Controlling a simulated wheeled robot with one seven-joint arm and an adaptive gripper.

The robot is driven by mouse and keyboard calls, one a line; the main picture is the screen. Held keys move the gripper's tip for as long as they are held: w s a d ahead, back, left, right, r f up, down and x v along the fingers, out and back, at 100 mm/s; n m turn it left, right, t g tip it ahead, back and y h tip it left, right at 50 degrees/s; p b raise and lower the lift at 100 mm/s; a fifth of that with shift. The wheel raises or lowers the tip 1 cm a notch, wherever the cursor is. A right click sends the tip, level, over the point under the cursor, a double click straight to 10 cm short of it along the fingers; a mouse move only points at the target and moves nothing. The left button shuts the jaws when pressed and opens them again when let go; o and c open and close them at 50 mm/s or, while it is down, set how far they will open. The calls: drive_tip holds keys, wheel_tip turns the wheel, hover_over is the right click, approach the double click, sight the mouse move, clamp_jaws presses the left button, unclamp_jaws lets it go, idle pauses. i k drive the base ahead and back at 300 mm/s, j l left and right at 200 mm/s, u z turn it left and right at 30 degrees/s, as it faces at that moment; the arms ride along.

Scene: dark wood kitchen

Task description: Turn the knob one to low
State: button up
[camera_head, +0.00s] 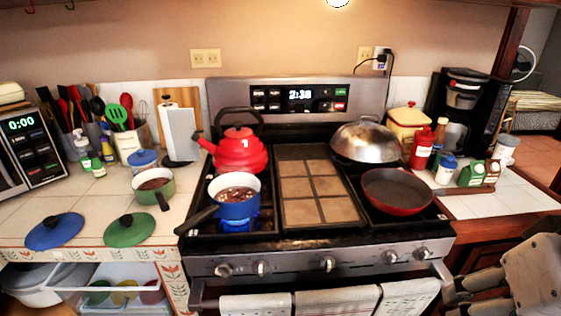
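The stove's front panel (300,268) carries a row of several metal knobs. From the left they include the far-left knob (223,270), the second knob (262,268), the middle knob (327,264) and a pair at the right (390,257). No label shows which is knob one. A blue flame (238,222) burns under the blue pot (236,195) on the front left burner. My gripper (462,297) is at the lower right, pointing left, beside the oven's right end and away from the knobs. Its two fingers look apart, with nothing seen between them.
Towels (337,302) hang on the oven handle (205,303) below the knobs. The blue pot's handle sticks out left over the stove edge. A red kettle (238,152), a wok lid (366,142) and a red pan (397,190) stand on the stove. An open drawer (110,285) is at lower left.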

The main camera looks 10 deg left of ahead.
sight(223, 268)
drive_tip(key=k+j, duration=0.45)
drive_tip(key=k+j+z, duration=0.1)
drive_tip(key=k+j, duration=0.3)
drive_tip(key=k, duration=0.15)
